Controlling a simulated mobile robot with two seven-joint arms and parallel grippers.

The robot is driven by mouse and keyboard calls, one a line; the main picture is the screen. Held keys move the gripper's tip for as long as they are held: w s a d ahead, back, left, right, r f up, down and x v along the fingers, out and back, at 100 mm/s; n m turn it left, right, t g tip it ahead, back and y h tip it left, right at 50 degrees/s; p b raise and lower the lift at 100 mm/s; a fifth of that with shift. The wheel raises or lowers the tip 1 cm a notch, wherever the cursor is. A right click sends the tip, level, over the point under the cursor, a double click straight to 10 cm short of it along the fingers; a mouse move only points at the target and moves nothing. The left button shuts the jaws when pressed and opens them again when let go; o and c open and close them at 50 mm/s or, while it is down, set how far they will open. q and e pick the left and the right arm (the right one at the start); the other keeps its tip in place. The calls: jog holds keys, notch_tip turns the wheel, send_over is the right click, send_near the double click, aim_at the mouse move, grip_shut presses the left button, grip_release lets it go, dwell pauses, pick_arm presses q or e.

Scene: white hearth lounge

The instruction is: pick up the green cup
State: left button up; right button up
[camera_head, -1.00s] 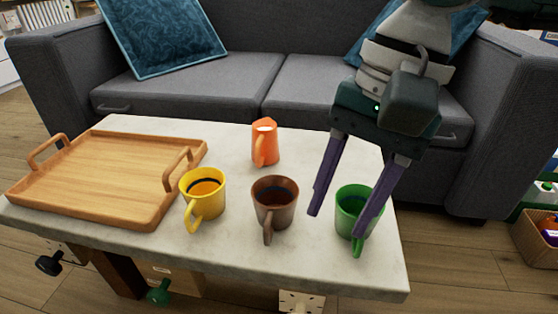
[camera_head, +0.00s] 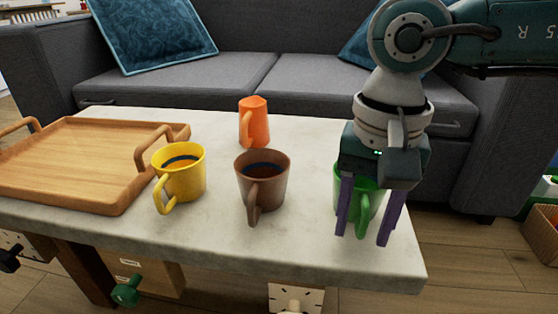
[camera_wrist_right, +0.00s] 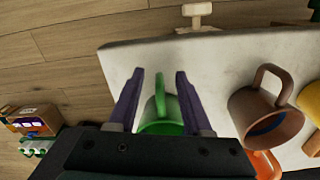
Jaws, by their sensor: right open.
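The green cup (camera_head: 372,203) stands on the right end of the pale table (camera_head: 300,235), its handle toward the front edge. My right gripper (camera_head: 365,240) is open in front of it in the head view, hiding much of the cup. In the right wrist view the two purple fingers of the right gripper (camera_wrist_right: 160,75) lie on either side of the green cup (camera_wrist_right: 160,128), with its handle between them. I cannot tell whether the fingers touch it. My left gripper is in neither view.
A brown mug (camera_head: 262,190) stands left of the green cup, then a yellow mug (camera_head: 184,180). An orange pitcher (camera_head: 254,125) stands behind them. A wooden tray (camera_head: 80,165) fills the table's left end. A grey sofa (camera_head: 240,80) stands behind.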

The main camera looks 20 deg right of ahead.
jog(key=shift+f, duration=0.25)
jog(key=shift+c, duration=0.2)
grip_shut()
dwell(1.1)
